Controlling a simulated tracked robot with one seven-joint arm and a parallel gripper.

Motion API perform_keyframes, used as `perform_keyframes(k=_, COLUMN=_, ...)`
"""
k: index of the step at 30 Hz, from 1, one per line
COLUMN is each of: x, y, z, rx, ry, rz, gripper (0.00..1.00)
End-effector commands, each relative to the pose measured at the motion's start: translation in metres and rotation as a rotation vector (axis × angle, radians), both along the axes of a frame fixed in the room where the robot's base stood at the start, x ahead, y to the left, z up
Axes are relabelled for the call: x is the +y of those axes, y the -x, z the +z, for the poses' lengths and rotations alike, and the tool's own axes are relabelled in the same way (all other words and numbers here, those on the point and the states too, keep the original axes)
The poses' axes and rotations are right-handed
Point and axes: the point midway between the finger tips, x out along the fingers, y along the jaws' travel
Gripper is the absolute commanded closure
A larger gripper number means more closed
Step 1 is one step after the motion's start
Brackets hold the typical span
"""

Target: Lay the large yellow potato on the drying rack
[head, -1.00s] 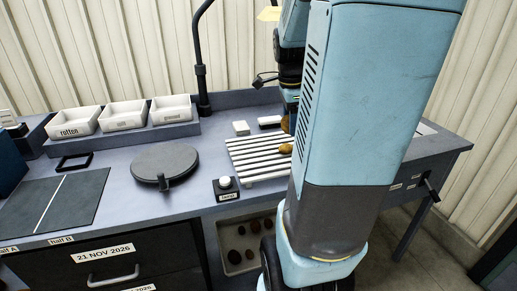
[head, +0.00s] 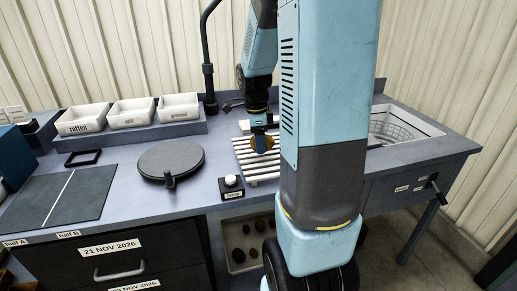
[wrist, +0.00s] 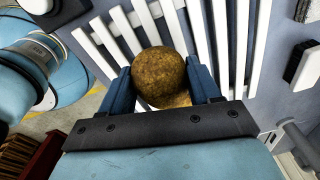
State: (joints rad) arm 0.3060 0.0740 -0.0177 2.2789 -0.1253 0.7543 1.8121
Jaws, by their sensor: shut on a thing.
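My gripper (head: 262,128) is shut on a rough brownish-yellow potato (wrist: 159,77), with a blue finger on each side of it. I cannot tell whether the held potato touches the rack. My arm hides the rack's right part in the head view.
White bins (head: 131,113) line the back. A sink basket (head: 392,126) is at right. Several dark potatoes lie in a bin (head: 238,262) below the bench.

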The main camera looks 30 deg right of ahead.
Motion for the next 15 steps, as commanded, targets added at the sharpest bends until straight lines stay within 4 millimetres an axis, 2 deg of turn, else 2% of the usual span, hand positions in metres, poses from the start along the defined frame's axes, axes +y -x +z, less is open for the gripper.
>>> perform_keyframes(k=7, x=0.002, y=-0.002, z=-0.031, rx=0.002, ry=-0.001, rz=0.0, gripper=0.74)
perform_keyframes(k=15, x=0.002, y=-0.002, z=-0.033, rx=0.001, ry=0.0, rz=0.0, gripper=0.74)
